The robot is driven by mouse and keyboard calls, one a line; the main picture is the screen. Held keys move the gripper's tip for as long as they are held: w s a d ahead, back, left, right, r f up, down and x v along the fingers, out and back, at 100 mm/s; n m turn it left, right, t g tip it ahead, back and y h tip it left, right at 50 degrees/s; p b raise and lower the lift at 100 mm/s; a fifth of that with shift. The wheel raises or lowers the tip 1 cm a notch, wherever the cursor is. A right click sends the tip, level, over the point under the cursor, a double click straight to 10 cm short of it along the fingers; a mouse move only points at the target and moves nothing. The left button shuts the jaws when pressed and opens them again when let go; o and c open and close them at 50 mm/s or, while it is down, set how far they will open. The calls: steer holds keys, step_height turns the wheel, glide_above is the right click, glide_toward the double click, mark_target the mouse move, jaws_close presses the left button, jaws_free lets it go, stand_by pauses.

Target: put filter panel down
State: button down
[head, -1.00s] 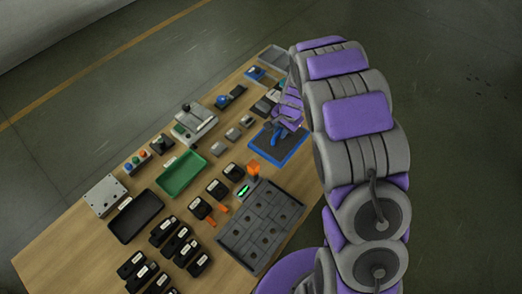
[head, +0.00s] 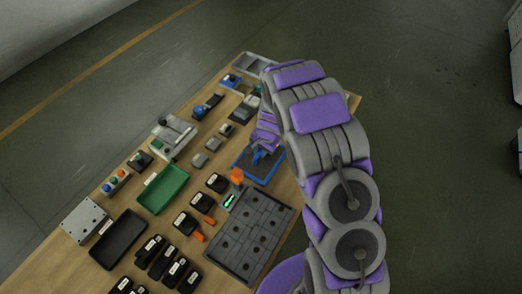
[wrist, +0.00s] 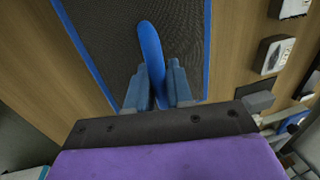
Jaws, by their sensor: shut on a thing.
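The filter panel (head: 246,166) is a dark mesh sheet with a blue frame and a blue curved handle. It is at the table's right side in the head view, just beyond the grey slotted tray. In the wrist view the mesh panel (wrist: 105,35) fills the upper middle. My gripper (wrist: 158,76) is shut on its blue handle (wrist: 150,48). The panel looks roughly level with the tabletop; I cannot tell whether it touches the wood. In the head view my gripper (head: 262,152) is partly hidden by my arm.
A green tray (head: 163,190), a black tray (head: 118,240) and several black labelled blocks lie to the left. Bare wood shows beside the panel in the wrist view.

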mark_target(266, 158)
steer(key=c, duration=1)
jaws_free()
steer(key=shift+f, duration=0.1)
step_height(266, 158, up, 12)
steer(key=s+d+p, duration=0.1)
steer(key=d+p, duration=0.1)
steer(key=shift+s, duration=0.2)
steer(key=s+d+r+n+g, duration=0.1)
steer(key=s+d+r+n, duration=0.1)
steer(key=s+r, duration=0.7)
steer(key=s+d+r+n+g+h, duration=0.1)
steer(key=s+d+r+n, duration=0.1)
steer(key=s+d+r, duration=0.3)
steer(key=s+r, duration=0.4)
steer(key=s, duration=0.7)
steer(key=shift+s+d+r+n, duration=0.2)
steer(key=shift+s+r+n, duration=0.05)
steer(key=shift+n, duration=0.15)
steer(key=s+d, duration=0.1)
steer(key=s, duration=0.3)
steer(key=s+d+r+n, duration=0.1)
steer(key=s, duration=0.3)
steer(key=s+r+n+g, duration=0.1)
steer(key=s, duration=0.3)
steer(key=shift+s+d+h, duration=0.3)
steer(key=shift+d+h, duration=0.1)
